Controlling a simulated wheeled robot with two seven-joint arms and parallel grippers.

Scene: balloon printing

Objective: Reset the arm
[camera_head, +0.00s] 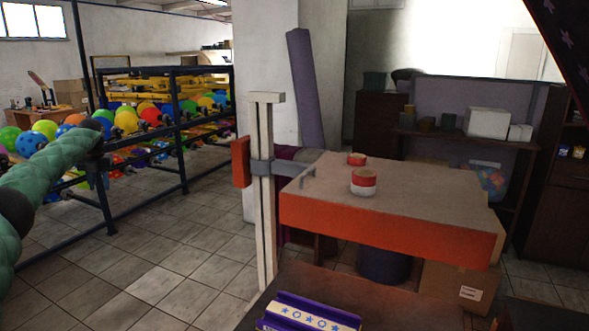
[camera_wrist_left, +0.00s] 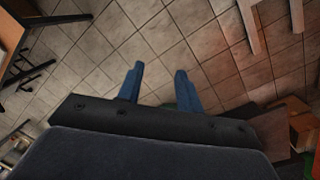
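My left arm (camera_head: 52,158), in a green padded sleeve with dark joints, reaches in from the left edge of the head view. It is raised in front of the balloon rack. In the left wrist view my left gripper (camera_wrist_left: 159,70) has two blue fingers spread apart with nothing between them. Tiled floor shows below it. In the head view its fingers are hard to make out against the rack. My right arm and right gripper do not show.
A dark metal rack (camera_head: 184,132) of colourful balloons stands at left. A printing stand (camera_head: 265,190) with a pale post is in the middle, by an orange-edged table (camera_head: 395,232) bearing red-white tape rolls (camera_head: 363,183). A purple starred tray (camera_head: 305,315) lies in front. Tiled floor (camera_head: 150,285) between is clear.

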